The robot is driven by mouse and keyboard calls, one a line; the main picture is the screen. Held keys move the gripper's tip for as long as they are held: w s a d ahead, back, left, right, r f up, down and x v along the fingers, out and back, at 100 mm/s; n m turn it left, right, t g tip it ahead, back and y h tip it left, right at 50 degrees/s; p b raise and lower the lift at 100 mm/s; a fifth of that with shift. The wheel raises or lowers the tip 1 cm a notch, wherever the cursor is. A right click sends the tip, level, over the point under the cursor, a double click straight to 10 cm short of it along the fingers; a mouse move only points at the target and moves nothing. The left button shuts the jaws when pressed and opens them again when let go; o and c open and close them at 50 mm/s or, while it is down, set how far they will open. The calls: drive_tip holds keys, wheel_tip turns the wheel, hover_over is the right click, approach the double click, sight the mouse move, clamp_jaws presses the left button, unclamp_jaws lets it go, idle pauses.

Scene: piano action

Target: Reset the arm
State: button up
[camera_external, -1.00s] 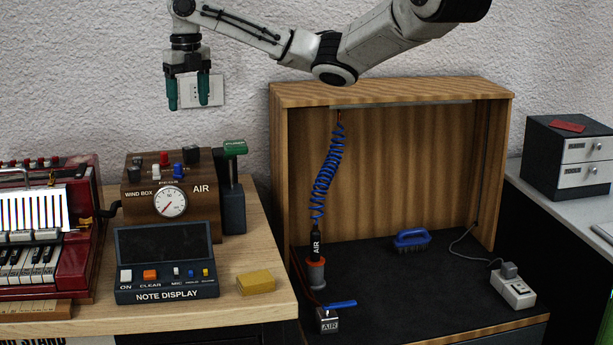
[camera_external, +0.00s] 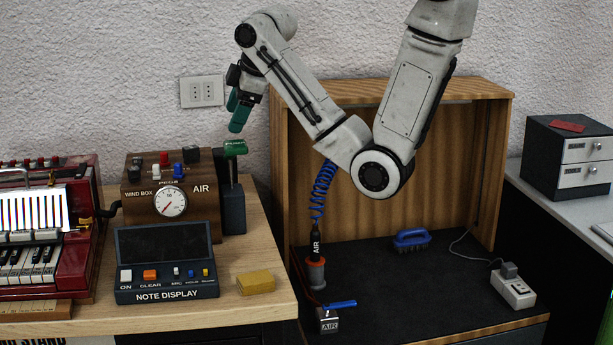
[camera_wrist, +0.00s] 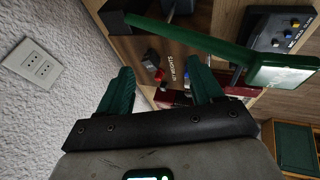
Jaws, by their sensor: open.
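My gripper (camera_external: 240,108) is in the air above the green-handled lever (camera_external: 235,148), near the white wall. Its teal fingers point down and a little to the left in the outside view. In the wrist view my gripper (camera_wrist: 160,92) has its two teal fingers apart with nothing between them. The lever's green handle (camera_wrist: 284,72) shows large at the right there, outside the fingers. My arm is bent, with its elbow in front of the wooden cabinet.
The wind box (camera_external: 165,210) with its gauge, the note display (camera_external: 165,262), a yellow sponge (camera_external: 256,282) and a red accordion (camera_external: 75,240) are on the table. The wooden cabinet (camera_external: 440,95) has a coiled blue air hose (camera_external: 322,188). A wall socket (camera_external: 202,91) is behind.

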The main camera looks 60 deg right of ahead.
drive_tip(key=s+d+f+m+g+b, duration=0.1)
drive_tip(key=s+f+m, duration=0.3)
drive_tip(key=s+f, duration=0.6)
drive_tip(key=s+d+f+m+g+b, duration=0.2)
drive_tip(key=s+f+m, duration=0.3)
drive_tip(key=s+f, duration=0.5)
drive_tip(key=s+g, duration=0.1)
drive_tip(key=s, duration=0.3)
drive_tip(key=shift+s+d+f+b, duration=0.25)
drive_tip(key=shift+d+f+b, duration=0.05)
drive_tip(key=shift+d, duration=0.1)
